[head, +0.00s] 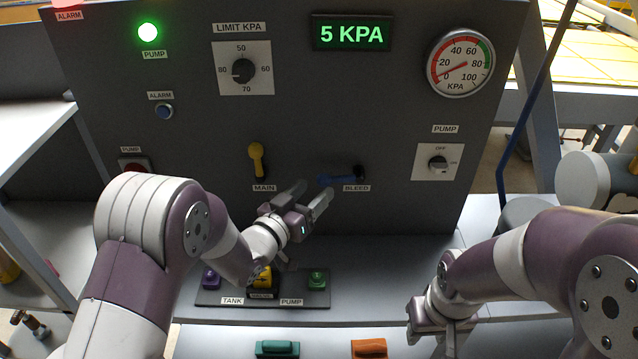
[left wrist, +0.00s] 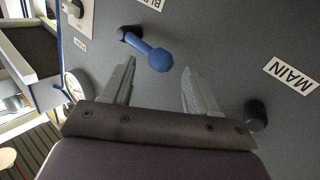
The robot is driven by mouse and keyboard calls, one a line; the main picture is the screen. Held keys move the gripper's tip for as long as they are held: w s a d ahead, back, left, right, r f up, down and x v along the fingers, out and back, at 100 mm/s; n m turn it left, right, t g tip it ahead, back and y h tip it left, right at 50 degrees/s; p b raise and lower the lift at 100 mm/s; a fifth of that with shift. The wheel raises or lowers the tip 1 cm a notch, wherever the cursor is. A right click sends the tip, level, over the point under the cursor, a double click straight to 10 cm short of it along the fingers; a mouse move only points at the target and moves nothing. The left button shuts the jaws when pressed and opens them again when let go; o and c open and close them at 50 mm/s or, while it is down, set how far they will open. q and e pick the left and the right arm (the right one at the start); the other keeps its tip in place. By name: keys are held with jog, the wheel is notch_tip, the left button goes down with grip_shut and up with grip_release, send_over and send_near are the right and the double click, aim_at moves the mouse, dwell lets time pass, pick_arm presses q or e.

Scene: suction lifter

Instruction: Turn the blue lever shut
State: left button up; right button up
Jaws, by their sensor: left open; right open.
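The blue lever (head: 338,180) is on the dark panel (head: 400,120) above the BLEED label (head: 356,188). It lies nearly level, its handle pointing left from a dark pivot. My left gripper (head: 314,192) is open just in front of the panel, near the handle end. In the left wrist view the lever (left wrist: 152,54) shows ahead of the gap between the open fingers (left wrist: 158,72), with nothing held; whether a finger touches it I cannot tell. My right gripper (head: 440,338) is open and empty low at the right, partly cut by the picture edge.
The display (head: 351,33) reads 5 KPA, and the green pump lamp (head: 148,32) is lit. A pump knob (head: 438,163) is to the right. A valve block (head: 318,280) lies below on the shelf.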

aim_at(341, 177)
pick_arm(q)
jog(key=shift+x, duration=1.4)
grip_shut()
jog(key=shift+r, duration=0.1)
